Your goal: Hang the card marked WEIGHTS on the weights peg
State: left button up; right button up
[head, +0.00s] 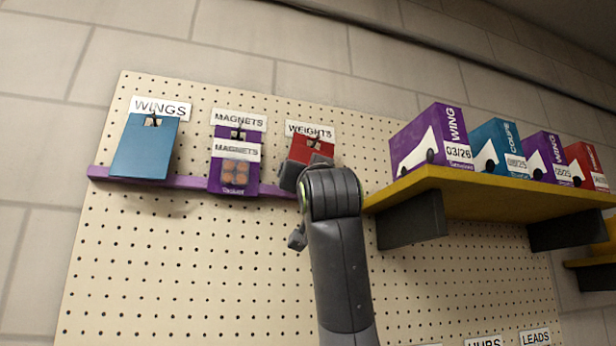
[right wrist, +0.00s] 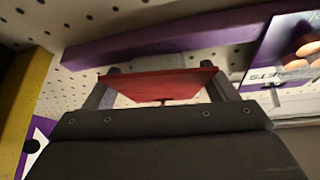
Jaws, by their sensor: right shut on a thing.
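The red card (head: 312,148) is at the weights peg, just below the WEIGHTS label (head: 310,130) on the pegboard. My right gripper (head: 298,170) is shut on the card's lower part, and its arm hides the rest of the card. In the right wrist view the red card (right wrist: 158,84) spans between the two fingers, seen from below. The peg's tip shows near the card's top in the head view; I cannot tell whether the card hangs on it. The card's own print is not readable. My left gripper is not in view.
A blue card (head: 146,148) hangs under WINGS and a purple MAGNETS card (head: 235,165) under MAGNETS. A purple rail (head: 190,182) runs behind the cards. A yellow shelf (head: 480,197) with several boxes stands close on the right.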

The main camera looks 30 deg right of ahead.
jog(key=o, duration=0.9)
jog(key=shift+s, duration=0.1)
jog(key=shift+s+a+f+b, duration=0.15)
jog(key=shift+s+f+b, duration=0.1)
jog(key=shift+b, duration=0.1)
jog(key=b+v, duration=0.9)
jog(key=v, duration=0.7)
jog(key=shift+s+a+f+b, duration=0.15)
jog(key=shift+s+a+b, duration=0.1)
jog(key=shift+b, duration=0.1)
jog(key=shift+d, duration=0.1)
